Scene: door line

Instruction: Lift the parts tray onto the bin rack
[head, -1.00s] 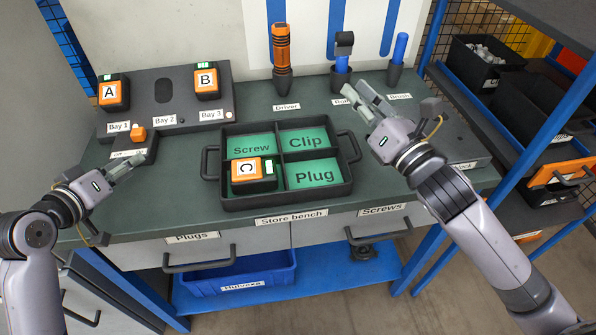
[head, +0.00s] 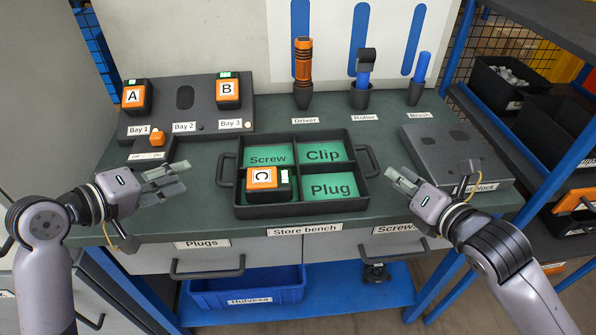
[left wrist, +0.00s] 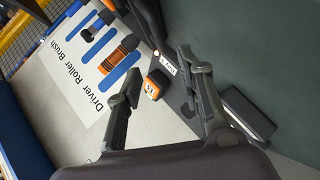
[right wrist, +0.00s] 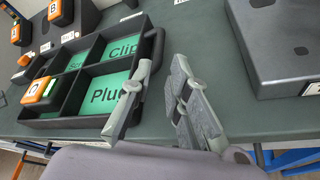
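The black parts tray (head: 300,211) lies flat on the green bench. It has four compartments, a handle at each side, and Screw, Clip and Plug labels. The orange block C (head: 262,181) sits in its front left compartment. My left gripper (head: 175,181) is open and empty, left of the left handle (head: 225,170). My right gripper (head: 398,180) is open and empty, right of the right handle (head: 372,160); in the right wrist view (right wrist: 155,85) the tray is beside it. The bin rack (head: 575,150) stands at the right with several dark bins.
A charger base (head: 185,98) with blocks A (head: 133,96) and B (head: 229,89) is at the back left. Driver (head: 303,70), roller (head: 363,75) and brush (head: 420,75) stand in holders behind. A grey block (head: 445,150) lies right of the tray. A blue post (head: 555,165) edges the rack.

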